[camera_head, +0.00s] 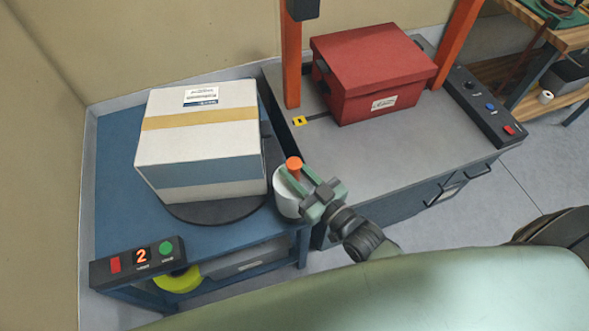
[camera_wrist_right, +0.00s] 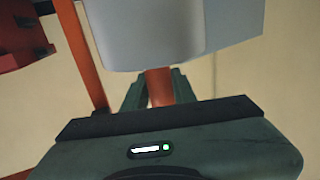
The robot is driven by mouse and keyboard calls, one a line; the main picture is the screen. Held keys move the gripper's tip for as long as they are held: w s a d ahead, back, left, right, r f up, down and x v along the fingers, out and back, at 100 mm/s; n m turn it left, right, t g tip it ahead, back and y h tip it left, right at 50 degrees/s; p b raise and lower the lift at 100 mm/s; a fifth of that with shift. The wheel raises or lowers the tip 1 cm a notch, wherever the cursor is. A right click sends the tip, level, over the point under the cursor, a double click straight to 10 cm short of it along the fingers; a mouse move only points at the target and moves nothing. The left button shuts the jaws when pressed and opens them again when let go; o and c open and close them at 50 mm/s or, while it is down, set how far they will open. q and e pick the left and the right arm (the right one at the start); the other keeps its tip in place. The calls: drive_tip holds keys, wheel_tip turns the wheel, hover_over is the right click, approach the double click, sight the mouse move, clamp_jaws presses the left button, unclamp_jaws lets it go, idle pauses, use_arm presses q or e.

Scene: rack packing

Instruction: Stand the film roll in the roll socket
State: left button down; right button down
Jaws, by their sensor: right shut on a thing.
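The film roll (camera_head: 287,199) is a pale cylinder with an orange core end (camera_head: 294,163) sticking up from its top. It is upright or nearly so, beside the dark turntable at the right edge of the blue table. My right gripper (camera_head: 301,177) is shut on the orange core. In the right wrist view the roll (camera_wrist_right: 160,35) fills the upper middle, with its orange core (camera_wrist_right: 158,87) between the fingers. I cannot make out the roll socket, nor whether the roll's lower end touches anything. My left gripper is not in view.
A white taped box (camera_head: 200,143) stands on the dark turntable (camera_head: 215,214) on the blue table (camera_head: 115,165). A control panel (camera_head: 138,262) reads 2. A yellow-green round thing (camera_head: 178,279) sits below. A red box (camera_head: 375,70) stands on the grey bench (camera_head: 370,150), whose front is clear.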

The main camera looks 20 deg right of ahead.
drive_tip(key=shift+r, duration=0.2)
drive_tip(key=c, duration=1.1)
unclamp_jaws()
drive_tip(key=shift+o, duration=0.2)
drive_tip(key=shift+f, duration=0.1)
drive_tip(key=shift+f, duration=0.15)
drive_tip(key=shift+s+d, duration=0.15)
drive_tip(key=shift+s, duration=0.15)
drive_tip(key=b+v, duration=0.1)
drive_tip(key=v, duration=0.6)
